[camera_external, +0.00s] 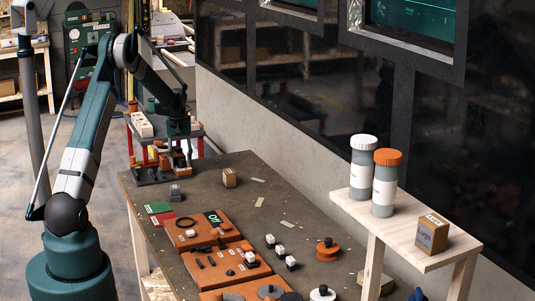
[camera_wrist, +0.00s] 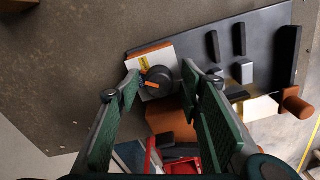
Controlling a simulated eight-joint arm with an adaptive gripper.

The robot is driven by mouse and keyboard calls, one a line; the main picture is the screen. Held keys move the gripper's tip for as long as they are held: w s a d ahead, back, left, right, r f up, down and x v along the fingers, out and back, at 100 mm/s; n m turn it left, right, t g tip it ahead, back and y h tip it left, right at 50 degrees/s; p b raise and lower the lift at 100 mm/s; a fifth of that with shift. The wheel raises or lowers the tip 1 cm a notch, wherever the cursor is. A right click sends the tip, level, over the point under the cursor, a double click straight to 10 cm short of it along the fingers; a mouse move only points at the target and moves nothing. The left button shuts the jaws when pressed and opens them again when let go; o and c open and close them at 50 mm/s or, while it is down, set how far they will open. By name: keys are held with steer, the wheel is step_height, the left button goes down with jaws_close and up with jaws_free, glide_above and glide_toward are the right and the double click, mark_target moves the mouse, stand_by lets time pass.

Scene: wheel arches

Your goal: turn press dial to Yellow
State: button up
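A dark round dial (camera_wrist: 160,79) sits on a white block with an orange lower edge in the wrist view. An orange mark shows on the dial's left side, and a yellow patch (camera_wrist: 144,63) with dark marks lies on the white face beside it. My gripper (camera_wrist: 160,85) is open, with one green finger on each side of the dial; whether either finger touches it I cannot tell. In the external view my gripper (camera_external: 180,132) points down over the fixture (camera_external: 160,171) at the table's far left corner. The dial cannot be made out there.
A shelf (camera_external: 408,226) with two jars stands at the right. In the wrist view, a black tray (camera_wrist: 285,55) with upright posts lies close to the right finger.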

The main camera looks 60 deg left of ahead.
mark_target(181, 160)
steer(key=n+p, duration=0.2)
steer(key=n, duration=0.3)
steer(key=shift+r, duration=0.1)
steer(key=shift+r+p, duration=0.15)
steer(key=shift+p, duration=0.15)
step_height(181, 160, up, 8)
steer(key=shift+w+d+f, duration=0.1)
steer(key=shift+f, duration=0.05)
steer(key=w+d+r+m+b, duration=0.1)
steer(key=w+d+r, duration=0.1)
steer(key=d+r, duration=0.2)
steer(key=w+d+r+m+t+b, duration=0.1)
steer(key=w+d+r+m, duration=0.1)
steer(key=d, duration=0.9)
steer(key=w+d+r+m+y+b, duration=0.1)
steer(key=w+d+r, duration=0.2)
steer(key=d+r, duration=0.3)
steer(key=shift+w+d+r+m, duration=0.2)
steer(key=shift+d+m, duration=0.1)
steer(key=shift+d, duration=0.55)
